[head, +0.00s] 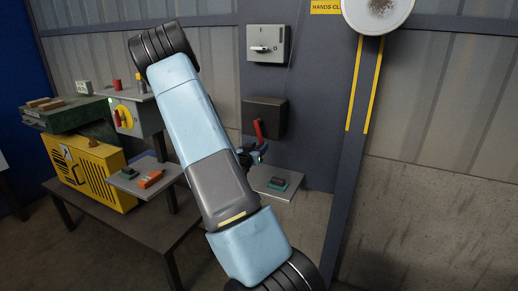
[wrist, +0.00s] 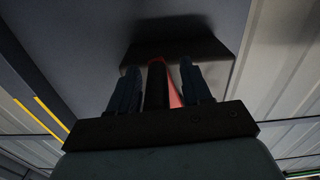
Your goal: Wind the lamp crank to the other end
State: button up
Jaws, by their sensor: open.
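The crank appears to be the red handle (head: 259,131) on the dark box (head: 262,113) fixed to the grey wall panel. My gripper (head: 254,153) is just below the box, partly hidden behind my arm. In the wrist view the red handle (wrist: 176,84) and a black bar beside it lie between the two fingers of my open gripper (wrist: 161,88). The dark box (wrist: 178,45) is just beyond the fingertips. Whether the fingers touch the handle cannot be told. A round white lamp-like disc (head: 380,8) is at the top right, cut off by the frame.
A grey switch box (head: 267,43) is above the dark box. A small shelf (head: 270,183) with a dark block is below it. The right wall is clear.

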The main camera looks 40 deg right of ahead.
jog(key=shift+c, duration=0.3)
grip_shut()
jog(key=shift+w+d, duration=0.1)
jog(key=shift+d, duration=0.1)
jog(key=shift+a, duration=0.1)
jog(key=shift+s, duration=0.2)
